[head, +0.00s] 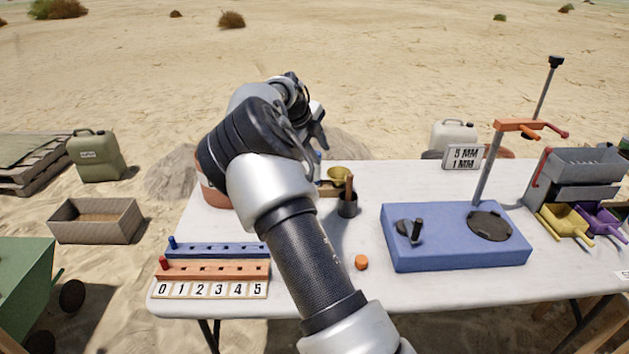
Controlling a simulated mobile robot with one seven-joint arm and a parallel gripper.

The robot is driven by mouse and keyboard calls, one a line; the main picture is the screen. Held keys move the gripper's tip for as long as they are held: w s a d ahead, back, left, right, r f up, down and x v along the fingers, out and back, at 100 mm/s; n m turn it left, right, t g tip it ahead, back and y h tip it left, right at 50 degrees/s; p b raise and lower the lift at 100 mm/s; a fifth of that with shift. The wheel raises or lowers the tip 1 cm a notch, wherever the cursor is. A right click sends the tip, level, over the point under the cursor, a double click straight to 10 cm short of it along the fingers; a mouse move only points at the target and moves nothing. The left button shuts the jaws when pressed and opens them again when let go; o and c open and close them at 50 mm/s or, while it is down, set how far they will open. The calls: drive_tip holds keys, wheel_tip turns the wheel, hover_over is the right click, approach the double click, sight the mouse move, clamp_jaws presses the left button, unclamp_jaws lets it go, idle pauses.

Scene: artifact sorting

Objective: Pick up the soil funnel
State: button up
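A small brass-yellow, bowl-shaped piece (338,173), which looks like the soil funnel, is near the far middle of the white table. It is just right of my gripper, and I cannot make out its lower part. My gripper (318,132) is at the far end of my arm, above the back edge of the table. Its dark fingers are partly hidden by my own arm links, and I cannot see whether they hold anything or how far apart they are.
A dark cup (348,206) with a brown handle stands before the brass piece. A blue box device (455,238) with an upright post is to the right. Blue and orange peg racks (215,270) lie front left. A small orange piece (361,262) lies on the table (310,275).

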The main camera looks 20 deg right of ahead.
drive_tip(key=b, duration=0.1)
approach(339, 183)
drive_tip(key=shift+x, duration=2.8)
drive_tip(key=shift+w, duration=0.2)
drive_tip(key=shift+c, duration=0.3)
clamp_jaws()
